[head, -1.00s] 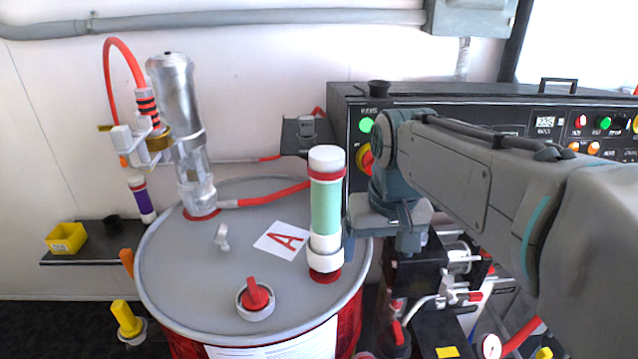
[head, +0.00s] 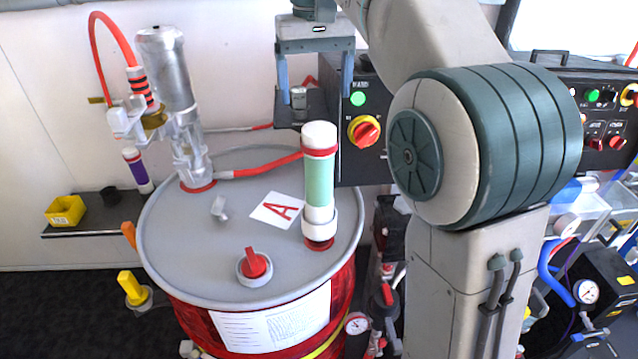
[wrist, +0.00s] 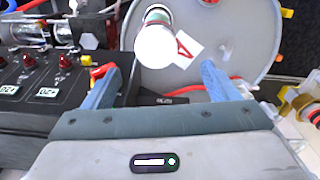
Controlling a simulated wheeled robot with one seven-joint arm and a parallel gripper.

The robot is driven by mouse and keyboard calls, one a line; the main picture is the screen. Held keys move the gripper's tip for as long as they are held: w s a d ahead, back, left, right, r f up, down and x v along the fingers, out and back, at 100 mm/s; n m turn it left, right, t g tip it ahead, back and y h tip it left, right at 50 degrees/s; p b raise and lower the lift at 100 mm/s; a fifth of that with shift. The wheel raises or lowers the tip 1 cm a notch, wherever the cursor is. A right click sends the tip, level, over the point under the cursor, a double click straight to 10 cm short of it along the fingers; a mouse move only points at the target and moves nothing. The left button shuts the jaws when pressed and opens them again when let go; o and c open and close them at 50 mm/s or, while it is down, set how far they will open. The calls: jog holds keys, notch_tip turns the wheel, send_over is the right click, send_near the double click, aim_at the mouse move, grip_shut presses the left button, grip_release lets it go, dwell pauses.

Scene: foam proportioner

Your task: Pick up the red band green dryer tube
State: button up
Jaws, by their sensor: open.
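The dryer tube (head: 319,182) stands upright on the grey lid of the drum. It has a pale green body, a white cap, a red band below the cap and a white collar at its foot. In the wrist view I see the tube (wrist: 154,42) from above, its white cap foremost, beyond the fingers and between their lines. My gripper (head: 313,97) is open and empty, pointing down, above and behind the tube in the head view. Its two blue-grey fingers also show in the wrist view (wrist: 162,78). Nothing touches the tube but its seat.
A black control panel (head: 360,160) stands right of the tube. A shelf with a yellow bin (head: 66,211) is at the left.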

aim_at(316, 129)
notch_tip(316, 129, down, 7)
jog(key=shift+f+b, duration=0.2)
jog(key=shift+b, duration=0.25)
jog(key=shift+d+f, duration=0.15)
jog(key=shift+f, duration=1.2)
jog(key=shift+d+f, duration=0.1)
jog(key=shift+f, duration=1.2)
jog(key=c, duration=1.5)
jog(key=shift+c, duration=1.1)
jog(key=shift+r, duration=0.15)
